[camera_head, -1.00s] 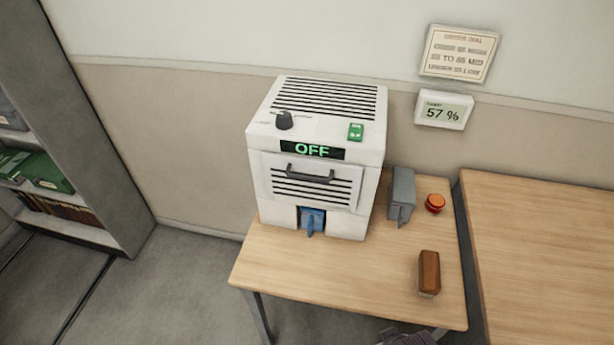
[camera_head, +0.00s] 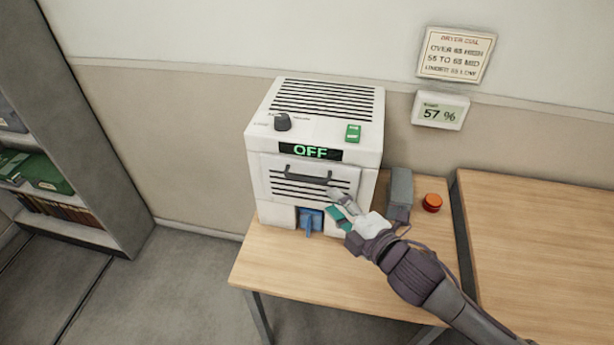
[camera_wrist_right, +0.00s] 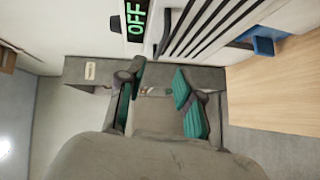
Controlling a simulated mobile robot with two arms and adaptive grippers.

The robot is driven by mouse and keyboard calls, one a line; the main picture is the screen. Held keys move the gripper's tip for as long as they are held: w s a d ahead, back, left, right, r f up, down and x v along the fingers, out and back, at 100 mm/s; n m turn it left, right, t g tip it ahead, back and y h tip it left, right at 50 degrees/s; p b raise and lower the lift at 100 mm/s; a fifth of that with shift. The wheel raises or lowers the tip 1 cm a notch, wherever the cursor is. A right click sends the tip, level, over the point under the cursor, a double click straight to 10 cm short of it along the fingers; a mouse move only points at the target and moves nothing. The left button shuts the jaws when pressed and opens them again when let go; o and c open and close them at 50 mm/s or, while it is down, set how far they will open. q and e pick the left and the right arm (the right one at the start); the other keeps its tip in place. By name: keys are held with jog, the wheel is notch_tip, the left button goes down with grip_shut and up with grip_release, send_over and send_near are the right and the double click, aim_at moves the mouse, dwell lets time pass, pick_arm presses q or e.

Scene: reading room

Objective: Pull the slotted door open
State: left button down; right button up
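The slotted door (camera_head: 282,185) is on the front of a white box-shaped dryer, below a display reading OFF. It looks shut. A dark bar handle (camera_head: 308,175) runs along its upper part. In the right wrist view, the slotted door (camera_wrist_right: 212,28) is at the top, with its handle (camera_wrist_right: 165,30) at its left edge. My right gripper (camera_head: 337,203) is in front of the door's lower right part, below and right of the handle. In the right wrist view my right gripper (camera_wrist_right: 156,88) has its teal-padded fingers apart with nothing between them. My left gripper is out of view.
The dryer has a dial (camera_head: 282,122), a green switch (camera_head: 353,133) and a blue part (camera_head: 310,220) in its lower opening. A grey block (camera_head: 400,188) and red button (camera_head: 432,202) stand to its right. A shelf unit (camera_head: 100,130) is at the left.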

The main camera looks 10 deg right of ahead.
aim_at(307, 179)
jog(key=p+x, duration=0.2)
jog(key=x, duration=0.9)
jog(key=shift+w+f, duration=0.1)
jog(key=shift+w, duration=0.05)
grip_shut()
